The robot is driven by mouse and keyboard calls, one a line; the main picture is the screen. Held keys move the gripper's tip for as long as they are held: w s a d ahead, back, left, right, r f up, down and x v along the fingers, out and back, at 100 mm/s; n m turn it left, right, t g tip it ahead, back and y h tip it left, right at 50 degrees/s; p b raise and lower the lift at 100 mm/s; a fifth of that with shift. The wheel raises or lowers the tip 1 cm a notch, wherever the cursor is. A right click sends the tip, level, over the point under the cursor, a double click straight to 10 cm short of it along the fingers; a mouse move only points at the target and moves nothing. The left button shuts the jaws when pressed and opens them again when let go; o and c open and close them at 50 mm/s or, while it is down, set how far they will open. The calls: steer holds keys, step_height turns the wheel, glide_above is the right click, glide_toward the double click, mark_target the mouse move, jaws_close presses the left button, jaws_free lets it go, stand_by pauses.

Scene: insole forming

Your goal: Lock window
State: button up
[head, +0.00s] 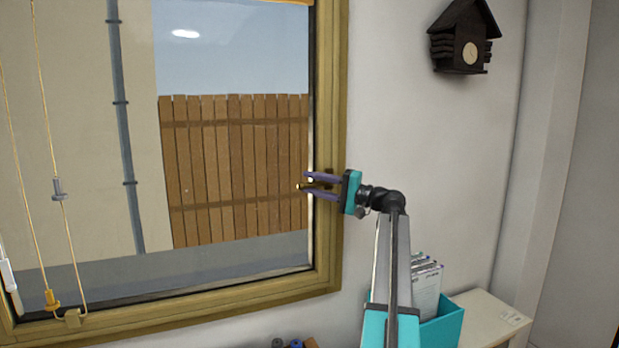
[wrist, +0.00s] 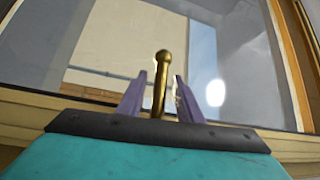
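The window (head: 330,130) has a yellowish wooden frame and fills the left of the head view. Its brass handle (head: 303,187) sticks out to the left at the right side of the frame. In the wrist view the handle (wrist: 161,85) is a brass rod with a round knob end, standing between the two purple fingers. My gripper (head: 312,187) is at the handle, with one finger above it and one below it. The fingers are apart, with a gap visible on each side of the handle in the wrist view (wrist: 164,97). The handle's base is mostly hidden by the gripper.
Blind cords (head: 57,190) hang at the left of the window. A dark cuckoo clock (head: 462,45) hangs on the wall at upper right. A teal file box (head: 445,322) with papers stands on a pale table (head: 490,318) at lower right. The wall between is clear.

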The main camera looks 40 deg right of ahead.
steer(key=shift+p+x, duration=0.3)
steer(key=shift+x, duration=0.8)
